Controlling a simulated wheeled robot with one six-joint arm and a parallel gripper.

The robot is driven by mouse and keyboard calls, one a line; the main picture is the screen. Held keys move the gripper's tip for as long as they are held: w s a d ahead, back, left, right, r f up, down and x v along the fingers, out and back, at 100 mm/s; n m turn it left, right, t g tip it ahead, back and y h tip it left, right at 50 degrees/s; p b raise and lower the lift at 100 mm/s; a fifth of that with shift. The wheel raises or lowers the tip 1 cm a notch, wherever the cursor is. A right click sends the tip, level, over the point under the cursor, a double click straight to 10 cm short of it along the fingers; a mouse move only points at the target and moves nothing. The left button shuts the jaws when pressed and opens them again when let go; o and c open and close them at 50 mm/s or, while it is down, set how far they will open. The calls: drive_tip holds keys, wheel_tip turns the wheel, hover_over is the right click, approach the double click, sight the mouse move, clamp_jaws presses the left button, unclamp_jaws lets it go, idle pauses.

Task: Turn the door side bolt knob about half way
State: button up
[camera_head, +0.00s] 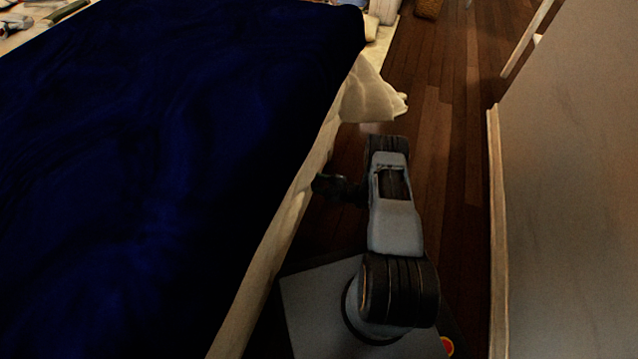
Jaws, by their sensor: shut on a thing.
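The door and its side bolt knob are not recognisable in this head view. My gripper (328,187) appears as a small dark shape to the left of my arm, low beside the edge of the bed. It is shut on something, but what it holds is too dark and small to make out. I cannot tell whether it touches the bed's side.
A bed with a dark blue cover (150,170) fills the left, with a pale cloth (372,95) hanging from its corner. A grey panel or wall (575,190) stands at the right. Brown wooden floor (455,120) lies clear between them.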

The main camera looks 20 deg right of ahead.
drive_tip(key=o, duration=0.9)
drive_tip(key=shift+d, duration=0.1)
drive_tip(key=p+v, duration=0.3)
drive_tip(key=v, duration=1)
drive_tip(key=shift+s+d, duration=0.25)
drive_tip(key=shift+s, duration=0.05)
drive_tip(key=shift+r, duration=0.1)
